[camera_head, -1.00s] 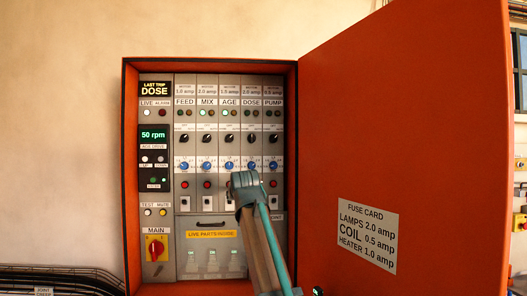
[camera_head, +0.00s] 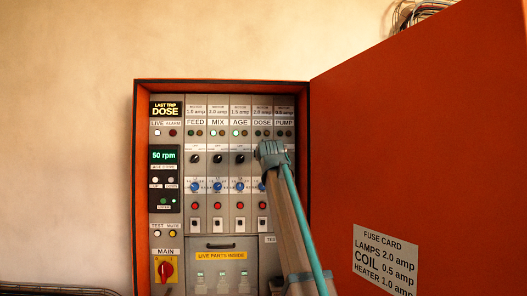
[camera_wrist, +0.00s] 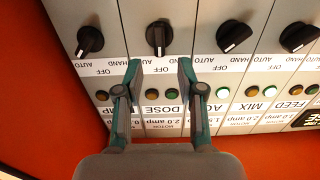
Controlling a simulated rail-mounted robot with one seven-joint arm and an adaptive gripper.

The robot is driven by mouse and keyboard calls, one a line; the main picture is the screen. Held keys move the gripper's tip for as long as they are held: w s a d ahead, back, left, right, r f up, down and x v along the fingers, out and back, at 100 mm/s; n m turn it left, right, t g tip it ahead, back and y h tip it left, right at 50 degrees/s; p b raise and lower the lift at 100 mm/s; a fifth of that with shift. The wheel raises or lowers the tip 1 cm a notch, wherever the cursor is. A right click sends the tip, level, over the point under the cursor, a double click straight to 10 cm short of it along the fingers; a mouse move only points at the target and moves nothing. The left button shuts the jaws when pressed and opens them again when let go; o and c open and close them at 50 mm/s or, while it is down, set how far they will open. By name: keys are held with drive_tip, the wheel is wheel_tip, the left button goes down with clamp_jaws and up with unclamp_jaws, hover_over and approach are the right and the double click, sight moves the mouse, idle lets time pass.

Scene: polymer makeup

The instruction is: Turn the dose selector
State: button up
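The dose selector (camera_wrist: 158,37) is a black rotary knob at the top of the wrist view, above the inverted DOSE label (camera_wrist: 166,108). Its white pointer line is towards the OFF mark. My gripper (camera_wrist: 160,73) is open, its two teal-grey fingers spread either side of the DOSE column. The fingertips are just short of the knob in the picture, with nothing between them. In the head view my gripper (camera_head: 271,152) is in front of the DOSE column and hides the selector there. Whether the fingers touch the panel I cannot tell.
Similar black selectors for PUMP (camera_wrist: 90,40) and AGE (camera_wrist: 235,36) flank it closely. Blue dials (camera_head: 195,187) and red buttons (camera_head: 196,206) sit lower. The orange cabinet door (camera_head: 410,140) stands open on the right. A red main switch (camera_head: 165,269) is at lower left.

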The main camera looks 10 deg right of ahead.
drive_tip(key=w+p, duration=0.1)
drive_tip(key=w, duration=0.2)
drive_tip(key=shift+d, duration=0.1)
clamp_jaws()
